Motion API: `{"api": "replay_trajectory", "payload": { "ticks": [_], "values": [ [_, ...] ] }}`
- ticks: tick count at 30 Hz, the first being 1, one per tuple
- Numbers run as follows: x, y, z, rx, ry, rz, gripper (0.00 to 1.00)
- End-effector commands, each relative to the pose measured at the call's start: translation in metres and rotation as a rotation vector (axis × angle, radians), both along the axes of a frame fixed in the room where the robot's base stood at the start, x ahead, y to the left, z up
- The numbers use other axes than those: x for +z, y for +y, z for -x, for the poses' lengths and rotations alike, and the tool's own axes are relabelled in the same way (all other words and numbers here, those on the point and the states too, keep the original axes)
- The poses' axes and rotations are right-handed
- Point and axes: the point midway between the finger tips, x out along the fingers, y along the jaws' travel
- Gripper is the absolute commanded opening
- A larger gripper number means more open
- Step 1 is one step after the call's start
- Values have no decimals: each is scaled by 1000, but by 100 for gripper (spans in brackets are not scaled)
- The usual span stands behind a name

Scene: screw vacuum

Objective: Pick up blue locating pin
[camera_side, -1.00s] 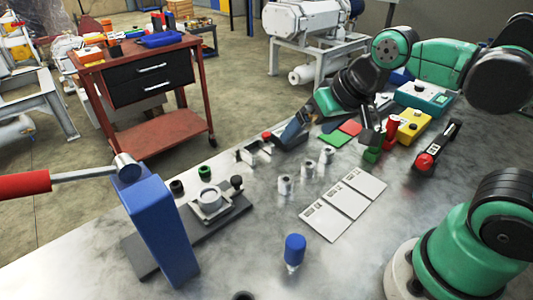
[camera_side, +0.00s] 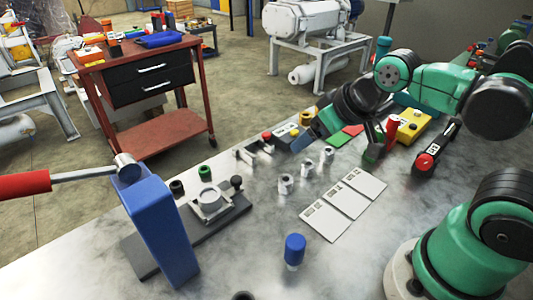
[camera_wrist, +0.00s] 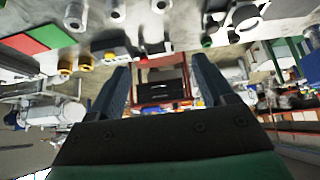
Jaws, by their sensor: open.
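The blue locating pin (camera_side: 295,249) stands upright on the bench near the front middle of the side view, with a blue cylindrical top and a pale lower end. Nothing touches it. I cannot make it out in the wrist view. My gripper (camera_wrist: 162,78) is open, its two blue-grey fingers spread wide with nothing held between them. In the side view my gripper is far behind the pin, near the back edge of the bench, and its fingertips are hard to make out there.
White cards (camera_side: 342,205) lie right of the pin. Several metal cylinders (camera_side: 286,184) stand behind it. A fixture (camera_side: 210,203) and a blue press (camera_side: 160,230) with a red handle are on the left. A yellow box (camera_side: 413,126) is at the back right. Bench around the pin is clear.

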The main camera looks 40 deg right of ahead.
Motion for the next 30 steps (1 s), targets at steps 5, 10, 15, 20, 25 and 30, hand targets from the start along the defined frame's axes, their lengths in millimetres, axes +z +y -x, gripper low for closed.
{"api": "replay_trajectory", "payload": {
  "ticks": [5,10,15,20,25,30],
  "values": [
    [-17,43,11,252,161,62,74],
    [-40,96,45,646,406,190,74],
    [-52,117,71,868,542,275,74],
    [-58,120,76,909,571,293,74],
    [-73,120,76,906,569,290,74],
    [-90,120,75,904,568,290,74]
  ]
}}
